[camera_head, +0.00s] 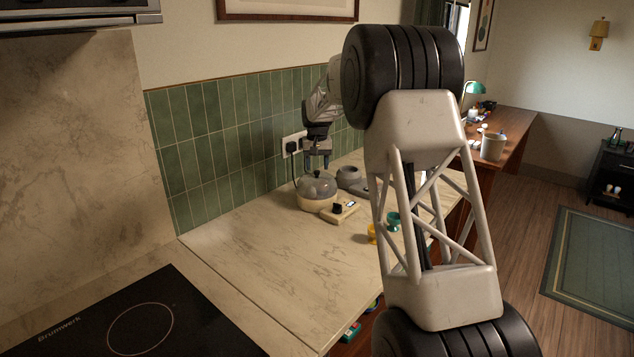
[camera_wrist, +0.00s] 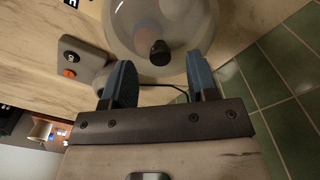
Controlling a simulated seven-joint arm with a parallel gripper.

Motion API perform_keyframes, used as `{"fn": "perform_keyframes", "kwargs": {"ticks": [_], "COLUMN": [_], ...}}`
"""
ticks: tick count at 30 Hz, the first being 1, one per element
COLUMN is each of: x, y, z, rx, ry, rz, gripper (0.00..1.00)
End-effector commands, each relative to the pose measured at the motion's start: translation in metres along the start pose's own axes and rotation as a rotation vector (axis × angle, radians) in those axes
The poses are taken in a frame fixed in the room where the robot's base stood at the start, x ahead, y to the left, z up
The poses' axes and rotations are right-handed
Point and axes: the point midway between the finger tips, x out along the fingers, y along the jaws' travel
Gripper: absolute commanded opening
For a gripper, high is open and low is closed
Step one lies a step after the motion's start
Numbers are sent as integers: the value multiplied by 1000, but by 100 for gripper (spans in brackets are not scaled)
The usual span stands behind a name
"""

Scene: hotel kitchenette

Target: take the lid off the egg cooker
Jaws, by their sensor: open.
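The egg cooker (camera_head: 312,203) stands on the counter near the green tiles, a cream base with a control block at its front right. Its clear domed lid (camera_head: 325,187) is on it and also fills the top of the wrist view (camera_wrist: 125,30). The lid's black knob (camera_wrist: 160,53) stands at the centre of the dome. My gripper (camera_head: 317,166) points down just above the lid. In the wrist view its two blue-grey fingers (camera_wrist: 158,62) are apart, one on each side of the knob, and I see no contact. Whether the fingertips are level with the knob is unclear.
Yellow (camera_head: 373,233) and teal (camera_head: 393,221) egg cups stand at the right, partly behind my arm. The front counter (camera_head: 270,260) is clear beside the black hob (camera_head: 120,320).

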Motion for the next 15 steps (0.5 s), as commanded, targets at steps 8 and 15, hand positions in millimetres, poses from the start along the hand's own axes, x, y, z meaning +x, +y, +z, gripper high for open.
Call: {"fn": "perform_keyframes", "kwargs": {"ticks": [8,15], "x": [28,30], "y": [0,0], "z": [0,0], "rx": [0,0], "ry": [2,3], "rz": [0,0], "gripper": [53,53]}}
